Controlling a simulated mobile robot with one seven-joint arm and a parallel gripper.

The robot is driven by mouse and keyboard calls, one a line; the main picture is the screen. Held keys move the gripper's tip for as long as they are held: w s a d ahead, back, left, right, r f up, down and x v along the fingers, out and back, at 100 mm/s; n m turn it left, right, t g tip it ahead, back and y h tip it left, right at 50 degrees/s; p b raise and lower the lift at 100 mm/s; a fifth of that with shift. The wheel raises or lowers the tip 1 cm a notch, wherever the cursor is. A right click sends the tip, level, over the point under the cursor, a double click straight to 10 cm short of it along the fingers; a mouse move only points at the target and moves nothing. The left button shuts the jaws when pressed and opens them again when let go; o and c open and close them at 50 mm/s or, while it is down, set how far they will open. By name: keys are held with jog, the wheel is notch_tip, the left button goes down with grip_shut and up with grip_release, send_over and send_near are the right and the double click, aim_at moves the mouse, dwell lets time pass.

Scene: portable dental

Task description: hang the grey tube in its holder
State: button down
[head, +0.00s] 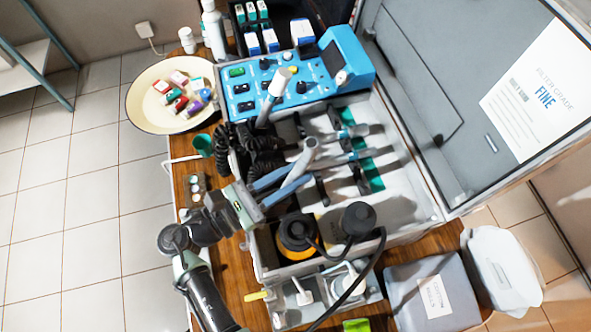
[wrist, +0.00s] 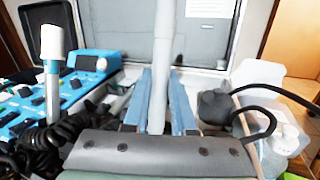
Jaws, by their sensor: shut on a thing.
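The grey tube (head: 306,153) is held between the two blue fingers of my gripper (head: 285,183), over the near side of the open case. In the wrist view the tube (wrist: 160,65) stands upright in the picture between the fingers (wrist: 158,105); its lower part is hidden behind the gripper's dark front. Black holder clips (head: 320,188) stand in a row inside the case, right of the gripper. Some clips carry instruments with grey ends. I cannot tell which holder belongs to the tube.
A blue control unit (head: 290,85) is at the back of the case. A white-topped handpiece (head: 275,92) stands upright in front of it, also in the wrist view (wrist: 52,60). Black coiled cords (head: 262,150) lie left. A black-capped jar (head: 298,234) and black cable are near. The raised lid (head: 440,90) bounds the right.

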jog(key=shift+a+f, duration=0.2)
jog(key=shift+f, duration=0.2)
jog(key=shift+f, duration=0.1)
jog(key=shift+s+a+f+b, duration=0.1)
jog(key=shift+a+f+b, duration=0.15)
jog(key=shift+f+b, duration=0.4)
jog(key=shift+s+a+f+b, duration=0.1)
jog(key=shift+a+f+b, duration=0.1)
jog(key=shift+f+b, duration=0.45)
jog(key=c, duration=0.7)
grip_release()
jog(key=shift+o, duration=0.2)
